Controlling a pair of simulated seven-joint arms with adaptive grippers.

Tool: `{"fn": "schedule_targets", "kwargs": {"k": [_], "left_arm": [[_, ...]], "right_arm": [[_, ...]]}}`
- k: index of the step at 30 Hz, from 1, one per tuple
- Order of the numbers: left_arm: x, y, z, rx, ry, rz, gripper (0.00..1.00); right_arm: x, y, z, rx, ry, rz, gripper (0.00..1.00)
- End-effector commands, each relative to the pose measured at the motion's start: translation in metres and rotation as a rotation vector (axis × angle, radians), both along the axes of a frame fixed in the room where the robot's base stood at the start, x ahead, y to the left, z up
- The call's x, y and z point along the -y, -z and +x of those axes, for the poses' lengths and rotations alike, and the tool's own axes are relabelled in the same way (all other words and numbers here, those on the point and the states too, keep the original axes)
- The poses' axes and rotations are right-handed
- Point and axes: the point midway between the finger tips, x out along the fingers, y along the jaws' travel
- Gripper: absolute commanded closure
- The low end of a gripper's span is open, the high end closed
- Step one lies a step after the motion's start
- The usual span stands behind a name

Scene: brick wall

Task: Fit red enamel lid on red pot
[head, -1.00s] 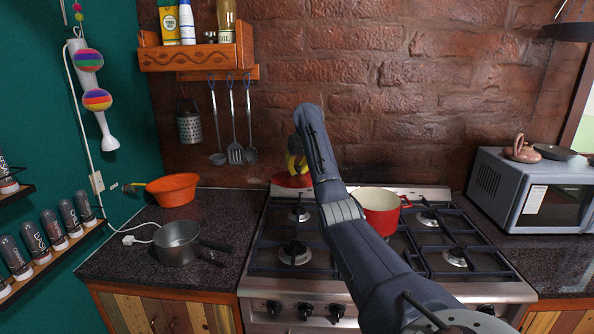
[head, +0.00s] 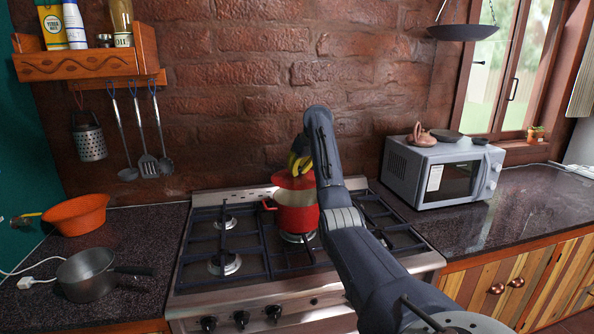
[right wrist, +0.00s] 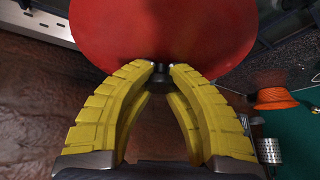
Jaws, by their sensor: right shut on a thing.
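The red pot (head: 296,218) stands on a stove burner, with a handle on its left side. Part of its pale inside shows below the lid. The red enamel lid (head: 284,180) is above the pot's far side, apart from the near rim; whether it touches the far rim I cannot tell. My right gripper (head: 297,168), with yellow fingers, is shut on the lid's dark knob. In the right wrist view the fingers close on the knob (right wrist: 159,76), and the red lid (right wrist: 160,28) spreads beyond them. My right forearm hides the pot's right side. My left gripper is not in view.
The gas stove (head: 245,285) has empty burners left of the pot. A grey saucepan (head: 85,276) and an orange colander (head: 75,214) are on the left counter. A microwave (head: 440,175) stands on the right counter. Utensils hang on the brick wall.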

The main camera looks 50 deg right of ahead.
Motion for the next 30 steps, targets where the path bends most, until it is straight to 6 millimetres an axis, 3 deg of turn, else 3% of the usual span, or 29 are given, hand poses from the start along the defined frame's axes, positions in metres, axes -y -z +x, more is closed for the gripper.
{"fn": "schedule_targets", "kwargs": {"k": [21, 30], "left_arm": [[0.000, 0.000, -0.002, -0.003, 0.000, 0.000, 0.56], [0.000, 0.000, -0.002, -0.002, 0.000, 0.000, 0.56]], "right_arm": [[0.000, 0.045, 0.000, 0.001, -0.002, 0.000, 1.00], [0.000, 0.055, 0.000, 0.002, -0.002, -0.001, 1.00]]}}
